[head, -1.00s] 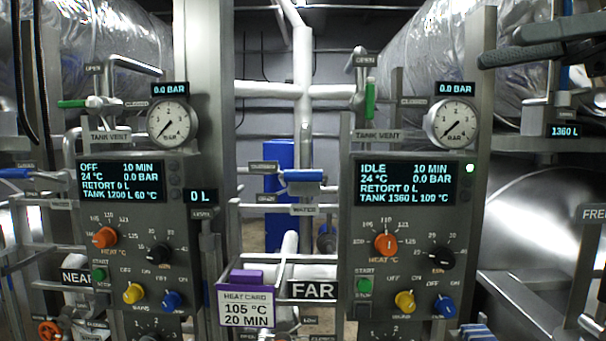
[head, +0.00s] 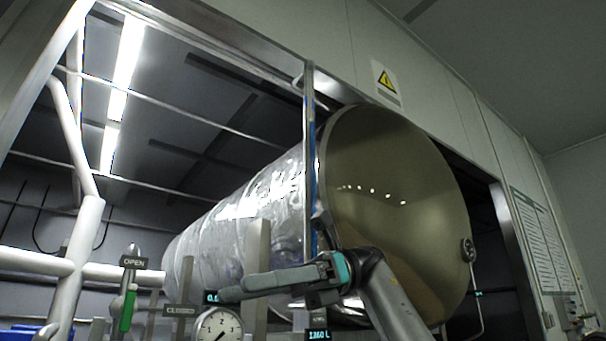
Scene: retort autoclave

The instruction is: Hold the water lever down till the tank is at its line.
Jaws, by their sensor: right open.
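The water lever is not in this head view. A large foil-wrapped cylinder (head: 265,195) with a domed, tinted end (head: 395,200) fills the middle; I cannot tell if it is the tank. A blue vertical strip (head: 312,200) runs along a post in front of it, and no line mark can be made out. A small display (head: 318,335) at the bottom edge seems to read 1360 L. My right gripper (head: 236,290) is open and empty, its fingers pointing left in front of the cylinder's lower part. My left gripper is out of view.
A round gauge (head: 218,326) is cut off by the bottom edge, below and close to my right fingers. White pipes (head: 75,250) run at left. A warning sign (head: 386,82) hangs above.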

